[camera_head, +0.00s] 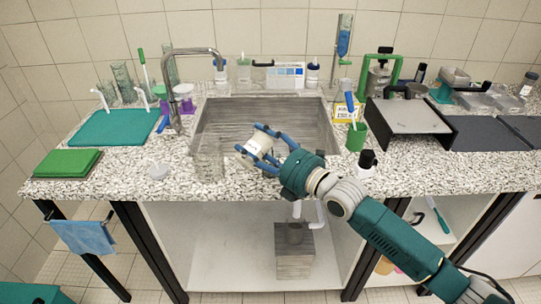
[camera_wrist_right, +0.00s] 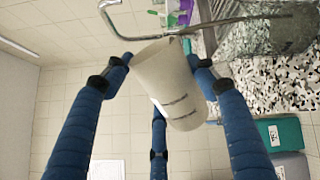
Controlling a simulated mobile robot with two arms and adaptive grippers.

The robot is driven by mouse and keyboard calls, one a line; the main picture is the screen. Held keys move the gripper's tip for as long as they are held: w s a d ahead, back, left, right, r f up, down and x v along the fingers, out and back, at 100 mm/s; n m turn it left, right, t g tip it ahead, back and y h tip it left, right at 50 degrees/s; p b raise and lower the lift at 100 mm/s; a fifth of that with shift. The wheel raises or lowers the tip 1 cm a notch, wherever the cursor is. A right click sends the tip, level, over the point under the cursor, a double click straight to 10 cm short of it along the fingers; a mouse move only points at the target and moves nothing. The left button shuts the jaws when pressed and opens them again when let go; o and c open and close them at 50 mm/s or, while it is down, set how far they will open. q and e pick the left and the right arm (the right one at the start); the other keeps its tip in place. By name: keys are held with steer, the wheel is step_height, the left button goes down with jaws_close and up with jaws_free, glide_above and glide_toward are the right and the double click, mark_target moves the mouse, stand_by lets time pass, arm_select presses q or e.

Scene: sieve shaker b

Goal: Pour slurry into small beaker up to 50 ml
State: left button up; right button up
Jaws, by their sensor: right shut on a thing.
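My right gripper (camera_head: 259,145) is shut on a whitish beaker (camera_head: 253,149) above the front of the sink. The beaker is tilted, with its mouth towards the left. In the right wrist view, the blue fingers (camera_wrist_right: 160,68) close around this beaker (camera_wrist_right: 168,85), which has dark marks on its side. Its contents cannot be made out. A clear glass beaker (camera_head: 208,160) stands on the counter at the sink's left front corner, just left of the held beaker. A clear vessel also shows in the right wrist view (camera_wrist_right: 262,38). I see no clear stream between them. My left gripper is not in view.
The metal sink (camera_head: 225,110) has a tap (camera_head: 192,52) arching at its back left. A small white item (camera_head: 158,171) lies on the counter at left. The front left counter is mostly clear.

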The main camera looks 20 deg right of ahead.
steer(key=shift+w+d+r+m+p, duration=0.1)
steer(key=shift+r+m+p, duration=0.25)
steer(key=shift+m, duration=0.25)
stand_by(1.8)
